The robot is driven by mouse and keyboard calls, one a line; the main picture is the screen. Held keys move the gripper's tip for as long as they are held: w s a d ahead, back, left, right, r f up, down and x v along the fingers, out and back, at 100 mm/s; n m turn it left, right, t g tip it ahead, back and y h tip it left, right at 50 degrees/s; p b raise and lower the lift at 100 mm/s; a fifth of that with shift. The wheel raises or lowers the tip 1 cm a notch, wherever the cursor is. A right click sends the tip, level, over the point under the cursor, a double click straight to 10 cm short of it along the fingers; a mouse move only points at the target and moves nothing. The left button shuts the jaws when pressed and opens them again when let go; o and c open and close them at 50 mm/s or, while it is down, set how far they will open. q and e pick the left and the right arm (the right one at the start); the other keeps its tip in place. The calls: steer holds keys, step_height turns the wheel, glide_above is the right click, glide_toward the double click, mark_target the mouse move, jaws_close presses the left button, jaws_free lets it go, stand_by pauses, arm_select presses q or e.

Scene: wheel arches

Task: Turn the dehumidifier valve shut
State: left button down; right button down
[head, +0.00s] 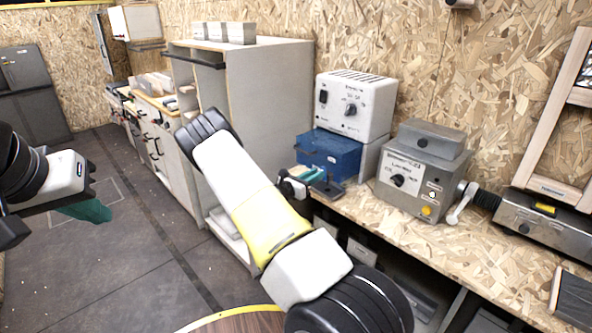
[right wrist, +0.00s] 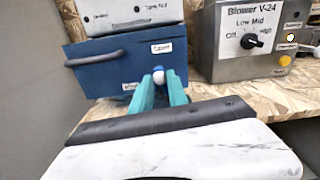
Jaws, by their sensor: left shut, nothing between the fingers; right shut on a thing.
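My right gripper (head: 312,174) is at the bench's left end, in front of the blue box (head: 328,150). In the right wrist view its teal fingers (right wrist: 160,88) are shut on a small pale-tipped knob (right wrist: 158,75), and the blue box (right wrist: 120,62) is right behind. The fingers hide most of the knob; I cannot tell whether it is the dehumidifier valve. A small dark fixture (head: 328,190) is beside these fingers in the head view. My left gripper (head: 88,211) is shut and empty over the floor, far from the bench.
A white box with a dial (head: 352,105) stands above the blue box. To the right are the grey blower unit (head: 412,178), a pale lever (head: 460,203) and a grey metal device (head: 548,225). The bench top (head: 470,255) is clear in front; open floor (head: 130,260) lies left.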

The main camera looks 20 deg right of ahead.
steer(key=shift+w+a+f+n, duration=0.15)
steer(key=shift+w+f+n, duration=0.35)
steer(key=shift+n, duration=2)
steer(key=shift+w+a+f+n, duration=0.25)
steer(key=shift+f+n, duration=0.3)
steer(key=shift+n, duration=1.95)
steer(key=shift+w+a+f+n, duration=0.1)
steer(key=shift+w+f+n, duration=0.4)
steer(key=shift+n, duration=2)
steer(key=shift+s+f, duration=0.1)
steer(key=c, duration=1.3)
jaws_free()
steer(key=shift+v, duration=3.9)
